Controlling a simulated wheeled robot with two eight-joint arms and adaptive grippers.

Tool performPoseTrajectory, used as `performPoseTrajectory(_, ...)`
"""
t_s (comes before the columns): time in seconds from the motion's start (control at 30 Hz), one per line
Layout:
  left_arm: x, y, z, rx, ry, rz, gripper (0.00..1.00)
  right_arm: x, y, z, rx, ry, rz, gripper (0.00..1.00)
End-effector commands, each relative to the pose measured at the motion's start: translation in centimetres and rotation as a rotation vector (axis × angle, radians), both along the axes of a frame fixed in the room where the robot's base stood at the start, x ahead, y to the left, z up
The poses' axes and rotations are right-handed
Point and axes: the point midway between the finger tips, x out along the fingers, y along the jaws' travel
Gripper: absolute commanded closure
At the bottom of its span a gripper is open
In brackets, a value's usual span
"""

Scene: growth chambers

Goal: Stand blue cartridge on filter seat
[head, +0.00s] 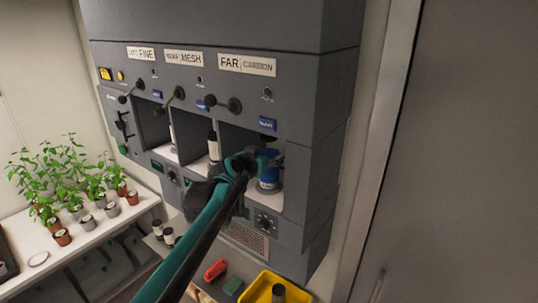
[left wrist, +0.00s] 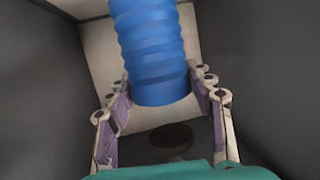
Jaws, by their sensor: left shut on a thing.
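The blue ribbed cartridge (head: 269,184) is inside the right-hand bay, under the label "FAR CARBON". My left gripper (head: 264,165) reaches into this bay and is shut on the cartridge. In the left wrist view the cartridge (left wrist: 153,50) sits between the two finger pairs of the gripper (left wrist: 157,88). A dark round disc (left wrist: 172,139) shows near the bay wall, apart from the cartridge in the picture; I cannot tell if it is the filter seat. The cartridge's lower end and its contact with the bay floor are unclear. My right gripper is not in view.
The middle bay holds a white, black-topped cylinder (head: 213,147); the left bay has a similar one (head: 172,137). Lever handles (head: 222,104) stick out above the bays. Below are a yellow bin (head: 257,287), a red object (head: 216,269) and a green block (head: 233,286). Potted plants (head: 75,180) stand left.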

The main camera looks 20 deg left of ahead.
Motion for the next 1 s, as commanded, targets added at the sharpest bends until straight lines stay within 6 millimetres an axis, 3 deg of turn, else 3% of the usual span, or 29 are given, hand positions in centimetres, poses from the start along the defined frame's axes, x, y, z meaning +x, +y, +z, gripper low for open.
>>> performPoseTrajectory(0.33, 0.0, 0.0, -0.4, 0.0, 0.0, 0.0, 0.85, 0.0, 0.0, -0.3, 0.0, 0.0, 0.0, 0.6)
performPoseTrajectory(0.37, 0.0, 0.0, -0.5, 0.0, 0.0, 0.0, 0.45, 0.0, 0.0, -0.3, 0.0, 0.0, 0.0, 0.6)
performPoseTrajectory(0.43, 0.0, 0.0, -0.4, 0.0, 0.0, 0.0, 0.27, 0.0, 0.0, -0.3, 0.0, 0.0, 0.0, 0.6)
performPoseTrajectory(0.83, -0.1, 0.0, 0.1, 0.0, 0.0, 0.0, 0.27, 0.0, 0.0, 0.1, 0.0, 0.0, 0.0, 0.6)
performPoseTrajectory(1.0, -2.5, 0.4, 0.6, -0.001, 0.001, 0.0, 0.27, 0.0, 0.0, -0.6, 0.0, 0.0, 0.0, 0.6)
